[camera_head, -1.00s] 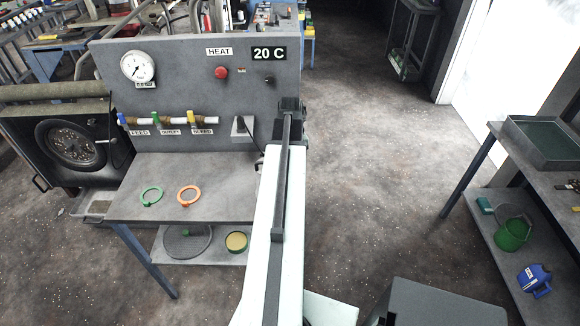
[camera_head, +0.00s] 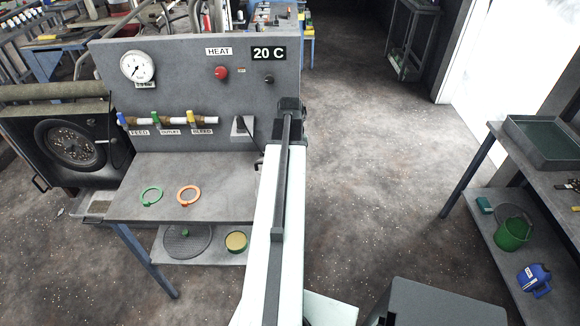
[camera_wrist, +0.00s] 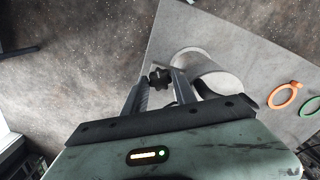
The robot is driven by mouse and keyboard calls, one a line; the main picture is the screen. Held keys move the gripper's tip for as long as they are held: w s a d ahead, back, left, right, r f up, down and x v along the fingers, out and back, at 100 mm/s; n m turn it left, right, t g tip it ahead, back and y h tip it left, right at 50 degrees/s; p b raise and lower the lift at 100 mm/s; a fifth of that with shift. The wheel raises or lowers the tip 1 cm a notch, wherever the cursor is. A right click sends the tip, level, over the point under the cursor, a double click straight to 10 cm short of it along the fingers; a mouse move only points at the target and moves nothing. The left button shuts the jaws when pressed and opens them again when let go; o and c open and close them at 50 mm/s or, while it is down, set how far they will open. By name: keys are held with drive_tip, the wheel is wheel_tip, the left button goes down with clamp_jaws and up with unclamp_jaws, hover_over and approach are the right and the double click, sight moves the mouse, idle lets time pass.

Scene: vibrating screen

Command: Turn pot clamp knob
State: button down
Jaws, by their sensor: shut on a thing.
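The pot clamp knob (camera_wrist: 160,76) is a dark, lobed knob in the upper middle of the wrist view. My gripper (camera_wrist: 158,88) is shut on it, with one finger on each side. The pale grey cylindrical pot (camera_wrist: 205,68) lies just right of the knob in that view, at the bench edge, partly covered by the right finger. In the head view my arm hides the knob, most of the pot and my fingers.
The grey bench (camera_head: 130,208) carries a green ring (camera_head: 152,195) and an orange ring (camera_head: 188,195). Behind it stands a panel with a gauge (camera_head: 138,66), a red button (camera_head: 221,72) and several valves. Open floor (camera_head: 370,170) lies right of my arm.

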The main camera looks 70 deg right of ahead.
drive_tip(key=c, duration=1)
unclamp_jaws()
drive_tip(key=shift+s, duration=0.2)
drive_tip(key=shift+c, duration=0.2)
drive_tip(key=shift+w+r, duration=0.1)
drive_tip(key=shift+r, duration=0.05)
drive_tip(key=shift+r+p, duration=0.3)
drive_tip(key=shift+p, duration=0.15)
wheel_tip(320, 180, up, 6)
drive_tip(key=p, duration=0.6)
drive_tip(key=shift+w+r, duration=0.1)
drive_tip(key=shift+r, duration=0.1)
drive_tip(key=shift+r+p, duration=0.5)
drive_tip(key=shift+p, duration=0.2)
drive_tip(key=shift+s+f, duration=0.1)
drive_tip(key=shift+s, duration=0.1)
drive_tip(key=shift+w, duration=0.1)
